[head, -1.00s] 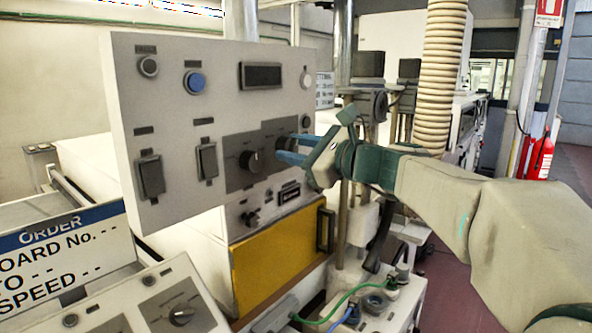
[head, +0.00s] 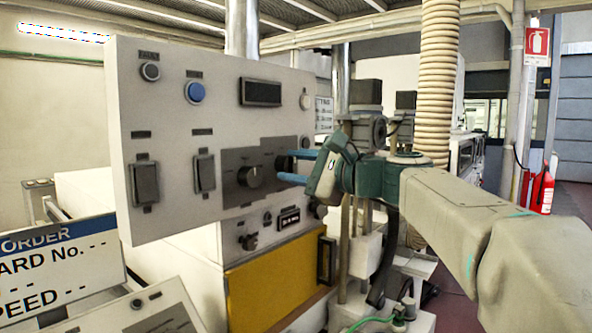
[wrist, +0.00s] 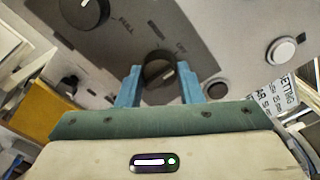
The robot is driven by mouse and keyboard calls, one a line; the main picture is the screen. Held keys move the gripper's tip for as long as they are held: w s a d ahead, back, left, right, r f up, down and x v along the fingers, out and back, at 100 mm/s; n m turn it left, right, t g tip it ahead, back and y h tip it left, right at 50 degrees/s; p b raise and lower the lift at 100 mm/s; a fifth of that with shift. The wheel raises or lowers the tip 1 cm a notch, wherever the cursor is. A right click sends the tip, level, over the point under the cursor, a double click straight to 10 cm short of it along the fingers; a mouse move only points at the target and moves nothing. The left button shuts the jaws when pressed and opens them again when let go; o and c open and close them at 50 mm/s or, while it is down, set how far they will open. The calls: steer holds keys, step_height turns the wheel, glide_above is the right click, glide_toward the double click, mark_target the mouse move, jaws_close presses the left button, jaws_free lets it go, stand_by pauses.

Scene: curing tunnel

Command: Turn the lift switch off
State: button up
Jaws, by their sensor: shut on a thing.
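In the head view the lift knob (head: 283,162) is at the right of the grey plate on the panel, partly hidden by the fingers. My gripper (head: 286,167) reaches it from the right, with one finger above and one below. It also shows in the wrist view (wrist: 160,82), shut on the knob.
A second dark knob (head: 250,176) sits close to the left on the same plate. The panel also bears a blue button (head: 195,92), two black rocker switches and a display (head: 260,92). A yellow cover (head: 275,275) is below. A ribbed hose (head: 439,80) hangs behind my arm.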

steer(key=o, duration=1)
steer(key=b+v, duration=0.1)
steer(key=v, duration=1.3)
steer(key=shift+a, duration=0.1)
steer(key=s+f+n+g+h+p, duration=0.3)
steer(key=s+f+n+h, duration=0.15)
steer(key=f, duration=0.85)
steer(key=s+f+n+g+h+p, duration=0.3)
steer(key=s+f+n+g+h, duration=0.15)
steer(key=f, duration=0.75)
steer(key=s+d+f+n+h, duration=0.1)
steer(key=s+f, duration=0.1)
steer(key=s+d+f+n+h+p, duration=0.1)
steer(key=s+d+f+n+h, duration=0.1)
steer(key=s+f, duration=0.1)
steer(key=s+d+f+n+h+p, duration=0.1)
steer(key=s+d+f+n+h, duration=0.1)
steer(key=shift+s+f+g, duration=0.25)
steer(key=shift+s+g, duration=0.1)
steer(key=shift+s, duration=0.05)
